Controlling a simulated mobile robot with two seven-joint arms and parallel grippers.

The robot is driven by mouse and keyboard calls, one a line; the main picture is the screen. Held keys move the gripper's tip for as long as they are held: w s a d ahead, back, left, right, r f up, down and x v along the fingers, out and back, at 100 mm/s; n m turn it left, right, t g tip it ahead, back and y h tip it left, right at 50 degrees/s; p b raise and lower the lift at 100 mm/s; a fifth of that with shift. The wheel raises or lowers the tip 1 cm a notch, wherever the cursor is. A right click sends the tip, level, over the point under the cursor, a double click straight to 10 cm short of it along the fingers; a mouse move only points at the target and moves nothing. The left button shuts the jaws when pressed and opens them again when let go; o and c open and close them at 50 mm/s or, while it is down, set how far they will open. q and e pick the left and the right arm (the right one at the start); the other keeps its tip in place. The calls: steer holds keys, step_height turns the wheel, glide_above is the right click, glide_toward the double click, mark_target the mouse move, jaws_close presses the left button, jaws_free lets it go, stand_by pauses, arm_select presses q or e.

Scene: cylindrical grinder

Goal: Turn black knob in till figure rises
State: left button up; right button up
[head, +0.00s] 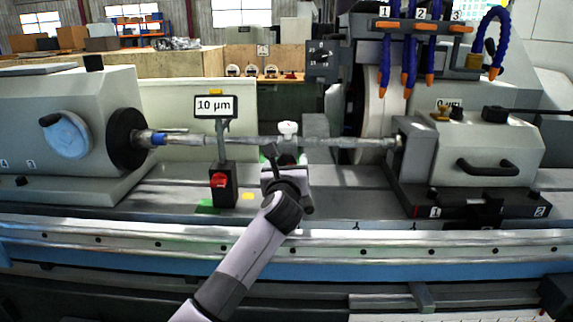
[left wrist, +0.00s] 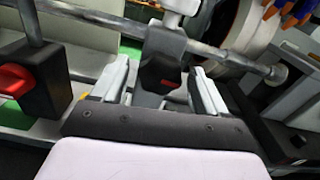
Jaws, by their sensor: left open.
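My left gripper (head: 284,165) reaches up to the small rest at the middle of the long shaft (head: 340,142). In the left wrist view its two pale fingers (left wrist: 163,88) are apart. In the head view the gripper mostly hides this part. The rest's white top (head: 288,129) shows above the shaft. A sign reading 10 µm (head: 214,106) stands left of it. My right gripper is not in view.
A black stand (head: 223,187) with a red knob (head: 218,180) is close left of my gripper. The grinding wheel (head: 375,85) and blue hoses (head: 408,60) are behind right. The tailstock (head: 487,145) carries a dark top knob (head: 495,114). The bed between is mostly clear.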

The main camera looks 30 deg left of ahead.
arm_select(q)
steer(key=c, duration=1.1)
steer(key=shift+m, duration=3.3)
steer(key=o, duration=1.1)
